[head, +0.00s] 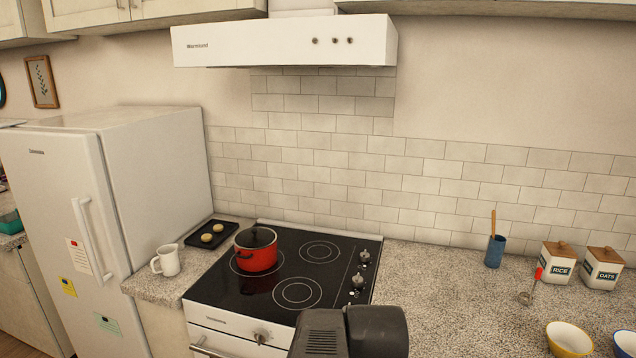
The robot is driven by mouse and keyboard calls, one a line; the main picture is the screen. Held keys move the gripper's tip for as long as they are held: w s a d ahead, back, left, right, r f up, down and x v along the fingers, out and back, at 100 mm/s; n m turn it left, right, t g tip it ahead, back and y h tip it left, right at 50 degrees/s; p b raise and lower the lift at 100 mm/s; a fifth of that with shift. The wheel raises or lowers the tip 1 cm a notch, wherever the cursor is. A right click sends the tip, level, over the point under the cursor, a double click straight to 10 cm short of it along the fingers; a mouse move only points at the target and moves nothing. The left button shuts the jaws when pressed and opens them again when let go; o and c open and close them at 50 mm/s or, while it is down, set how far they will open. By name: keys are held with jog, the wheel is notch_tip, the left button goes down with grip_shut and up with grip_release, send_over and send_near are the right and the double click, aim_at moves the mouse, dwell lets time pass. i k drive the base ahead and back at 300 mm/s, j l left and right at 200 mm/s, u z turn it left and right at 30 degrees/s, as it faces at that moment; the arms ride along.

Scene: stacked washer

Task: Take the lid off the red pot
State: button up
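The red pot (257,260) stands on the back left burner of the black glass cooktop (270,288). Its dark lid (256,238) sits on top, with a small knob in the middle. A dark grey part of my own arm shows at the bottom centre, in front of the stove. My gripper's fingers are not in view. Nothing touches the pot or the lid.
A white jug (167,260) and a black tray (211,235) stand left of the stove, beside the fridge (130,200). The range hood (285,42) hangs above. Right counter: blue utensil cup (494,252), canisters (602,268), yellow bowl (568,340).

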aim_at(256, 237)
jog(key=i+j+u, duration=0.15)
jog(key=i+j, duration=0.55)
jog(key=j, duration=0.25)
jog(key=i+j+u, duration=0.15)
jog(key=i+j, duration=0.6)
jog(key=j, duration=0.1)
